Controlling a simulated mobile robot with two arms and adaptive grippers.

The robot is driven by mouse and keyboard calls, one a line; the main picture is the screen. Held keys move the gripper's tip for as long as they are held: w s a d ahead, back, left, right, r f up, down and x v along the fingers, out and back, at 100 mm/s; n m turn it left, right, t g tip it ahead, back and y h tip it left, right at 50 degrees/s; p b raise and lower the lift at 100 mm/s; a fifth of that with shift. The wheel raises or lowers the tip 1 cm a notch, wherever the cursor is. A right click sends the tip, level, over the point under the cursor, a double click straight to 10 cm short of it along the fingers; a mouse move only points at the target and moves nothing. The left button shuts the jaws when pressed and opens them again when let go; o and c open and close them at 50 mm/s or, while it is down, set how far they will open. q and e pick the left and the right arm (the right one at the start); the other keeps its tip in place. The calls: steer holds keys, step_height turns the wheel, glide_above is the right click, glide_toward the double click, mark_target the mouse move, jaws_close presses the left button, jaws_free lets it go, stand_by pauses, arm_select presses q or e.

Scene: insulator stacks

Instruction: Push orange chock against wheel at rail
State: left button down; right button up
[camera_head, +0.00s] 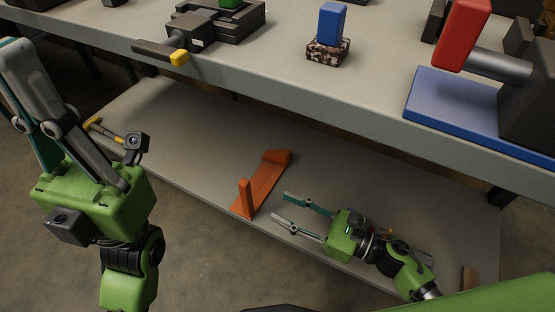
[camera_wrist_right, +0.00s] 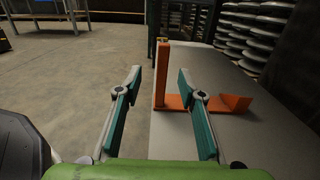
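An orange chock (camera_head: 263,187) lies on the lower shelf, with an upright plate at its near end and a wedge-shaped block at its far end. My right gripper (camera_head: 281,206) is open and empty just to the right of it, low over the shelf, fingers pointing at it. In the right wrist view the chock's upright (camera_wrist_right: 161,75) stands between the open fingers, beyond their tips; contact is not visible. My left gripper (camera_head: 12,75) is raised at the left, away from the chock; its finger gap is unclear. I cannot make out a wheel or rail.
The lower shelf (camera_head: 200,130) is mostly clear around the chock. The table top (camera_head: 270,60) overhangs it. A yellow-handled tool (camera_head: 100,130) lies at the shelf's left. Stacked discs (camera_wrist_right: 253,30) stand in the right wrist view. A blue block on a speckled base (camera_head: 328,50) stands above.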

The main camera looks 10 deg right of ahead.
mark_target(249, 188)
steer(key=b+x, duration=0.1)
steer(key=x, duration=0.8)
steer(key=shift+w+d, duration=0.15)
steer(key=shift+d, duration=0.05)
steer(key=b+x, duration=0.1)
steer(key=x, duration=0.4)
steer(key=shift+w+f, duration=0.1)
steer(key=shift+f, duration=0.05)
jaws_close()
steer(key=shift+r, duration=0.2)
